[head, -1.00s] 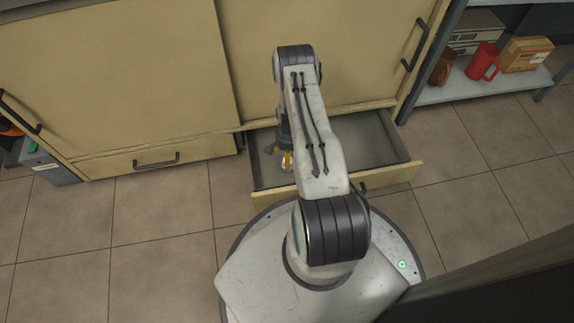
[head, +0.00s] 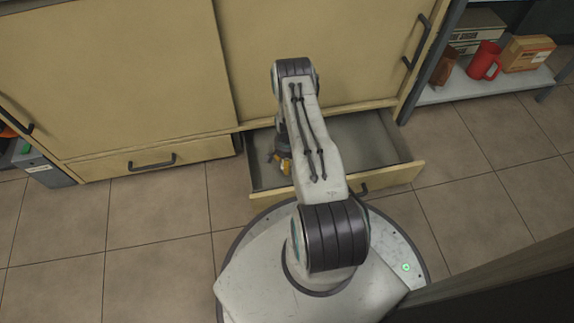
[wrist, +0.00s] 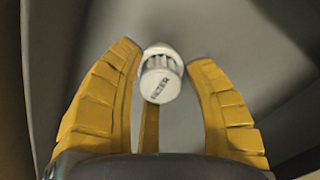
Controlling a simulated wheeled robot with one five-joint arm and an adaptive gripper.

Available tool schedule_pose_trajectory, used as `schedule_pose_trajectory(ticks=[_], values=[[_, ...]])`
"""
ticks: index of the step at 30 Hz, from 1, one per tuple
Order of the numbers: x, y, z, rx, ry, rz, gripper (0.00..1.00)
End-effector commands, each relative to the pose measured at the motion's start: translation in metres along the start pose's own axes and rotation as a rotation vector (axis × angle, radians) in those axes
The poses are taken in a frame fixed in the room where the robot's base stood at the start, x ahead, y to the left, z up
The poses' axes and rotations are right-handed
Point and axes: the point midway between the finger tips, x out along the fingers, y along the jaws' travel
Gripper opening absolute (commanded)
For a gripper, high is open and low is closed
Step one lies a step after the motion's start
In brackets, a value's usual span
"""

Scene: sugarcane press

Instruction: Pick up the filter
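The filter (wrist: 160,80) is a small white cylinder with a ribbed body and dark lettering on its end. In the wrist view it lies on the grey drawer floor, between and slightly beyond the tips of my gripper (wrist: 165,62). The filter is hidden there behind my arm.
The drawer's walls stand close around my gripper; its right part looks empty. Cream cabinet doors (head: 120,70) rise behind. A shelf (head: 470,92) at right holds a red mug (head: 484,62) and boxes (head: 525,53). Tiled floor (head: 155,215) is clear at left.

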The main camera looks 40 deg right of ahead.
Motion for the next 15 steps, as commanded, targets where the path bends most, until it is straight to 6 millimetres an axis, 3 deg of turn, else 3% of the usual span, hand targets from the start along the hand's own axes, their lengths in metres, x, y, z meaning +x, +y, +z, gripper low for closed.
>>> schedule_pose_trajectory(ticks=[15], values=[[0.0001,0.0001,0.0001,0.0,0.0,0.0,0.01]])
